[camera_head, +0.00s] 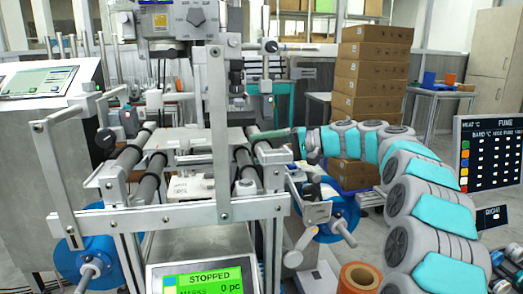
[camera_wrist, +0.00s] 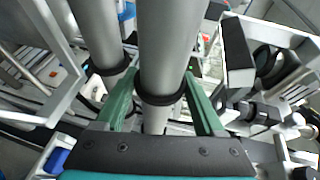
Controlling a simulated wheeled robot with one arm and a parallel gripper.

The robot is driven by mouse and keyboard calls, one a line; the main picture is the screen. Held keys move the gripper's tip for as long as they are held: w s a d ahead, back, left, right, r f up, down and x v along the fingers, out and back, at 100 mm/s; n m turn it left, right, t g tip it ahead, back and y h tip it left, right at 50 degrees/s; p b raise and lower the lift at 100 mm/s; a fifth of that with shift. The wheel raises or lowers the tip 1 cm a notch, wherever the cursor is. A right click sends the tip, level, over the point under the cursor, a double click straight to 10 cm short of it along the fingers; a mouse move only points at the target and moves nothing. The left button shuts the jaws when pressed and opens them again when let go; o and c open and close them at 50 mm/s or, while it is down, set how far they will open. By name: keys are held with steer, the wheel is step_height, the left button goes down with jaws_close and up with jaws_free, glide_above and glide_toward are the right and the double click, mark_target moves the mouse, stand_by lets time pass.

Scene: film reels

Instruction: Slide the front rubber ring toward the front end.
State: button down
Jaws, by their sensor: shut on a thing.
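In the wrist view, a black rubber ring (camera_wrist: 163,98) goes around a grey roller (camera_wrist: 166,45). The green fingers of my gripper (camera_wrist: 160,80) lie one on each side of this roller, shut on the ring. A second black ring (camera_wrist: 110,68) sits on the neighbouring roller (camera_wrist: 92,30) to the left, beside my left finger. In the head view my gripper (camera_head: 270,134) reaches in from the right to the machine's right-hand rollers (camera_head: 270,157). The ring it holds cannot be made out there.
The machine's metal frame (camera_head: 217,130) stands around the rollers, with an upright post and a front crossbar. In the wrist view, a dark block (camera_wrist: 238,55) and round black parts (camera_wrist: 275,68) are close on the right. A green display (camera_head: 203,283) is at the front.

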steer(key=s, duration=0.2)
steer(key=s+d+b, duration=0.1)
steer(key=s, duration=0.1)
steer(key=s+b, duration=0.1)
steer(key=s, duration=0.1)
steer(key=shift+s+d, duration=0.1)
steer(key=shift+d, duration=0.3)
jaws_free()
steer(key=shift+d, duration=0.1)
steer(key=w+v, duration=0.1)
steer(key=v, duration=0.6)
steer(key=shift+s+d, duration=0.3)
steer(key=shift+s, duration=0.15)
steer(key=shift+d, duration=0.1)
